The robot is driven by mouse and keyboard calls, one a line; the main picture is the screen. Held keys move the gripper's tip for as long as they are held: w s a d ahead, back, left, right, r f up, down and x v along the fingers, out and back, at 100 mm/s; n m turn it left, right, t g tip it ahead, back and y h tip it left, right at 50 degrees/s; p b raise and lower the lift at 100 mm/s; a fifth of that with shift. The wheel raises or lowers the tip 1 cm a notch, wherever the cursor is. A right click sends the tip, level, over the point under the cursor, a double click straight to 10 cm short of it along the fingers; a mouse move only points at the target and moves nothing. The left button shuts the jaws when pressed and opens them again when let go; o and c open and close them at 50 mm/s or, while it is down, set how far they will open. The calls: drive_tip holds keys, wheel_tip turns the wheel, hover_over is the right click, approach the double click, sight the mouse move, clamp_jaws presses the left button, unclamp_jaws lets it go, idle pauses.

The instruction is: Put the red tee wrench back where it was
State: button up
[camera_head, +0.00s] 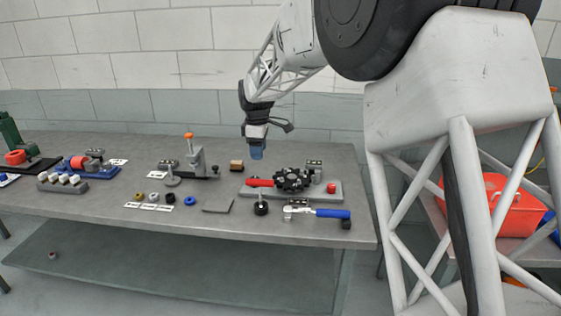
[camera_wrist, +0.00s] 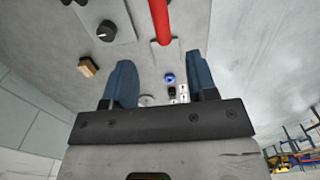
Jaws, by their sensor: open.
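A red cylindrical bar (camera_head: 260,182), which looks like the red tee wrench's handle, lies at the left end of a grey base plate (camera_head: 325,193), beside a black toothed wheel (camera_head: 292,179). In the wrist view a red bar (camera_wrist: 160,22) enters from the top edge; I cannot make out a tee shape. My gripper (camera_head: 257,153) is above the bench, up and slightly left of the red bar in the head view. Its blue fingers (camera_wrist: 161,78) are apart with nothing between them in contact. I cannot tell which spot the wrench came from.
A blue-handled tool (camera_head: 332,214) lies at the bench's front right. A black knob (camera_head: 261,208), wooden block (camera_head: 236,165), blue ring (camera_head: 190,201) and grey clamp stand (camera_head: 197,163) are nearby. A red box (camera_head: 500,208) stands right, behind my frame.

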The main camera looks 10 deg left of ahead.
drive_tip(key=shift+d, duration=0.1)
drive_tip(key=s+d+r+m+t, duration=0.1)
drive_tip(key=s+d+r+m, duration=0.35)
drive_tip(key=s+d, duration=0.7)
drive_tip(key=s+d+r+m, duration=0.4)
drive_tip(key=s+d+m, duration=0.1)
drive_tip(key=s+d, duration=0.65)
drive_tip(key=s+d+f+m, duration=0.2)
drive_tip(key=s+d+m, duration=0.1)
drive_tip(key=s, duration=0.5)
drive_tip(key=s+d+f+m+t, duration=0.1)
drive_tip(key=s+d+f+m, duration=0.1)
drive_tip(key=s+d, duration=0.3)
drive_tip(key=s+d+f+m, duration=0.2)
drive_tip(key=s+d+m, duration=0.1)
drive_tip(key=s, duration=1)
drive_tip(key=shift+d+m+t, duration=0.3)
drive_tip(key=shift+d+m, duration=0.05)
drive_tip(key=shift+d, duration=0.3)
drive_tip(key=shift+f, duration=0.1)
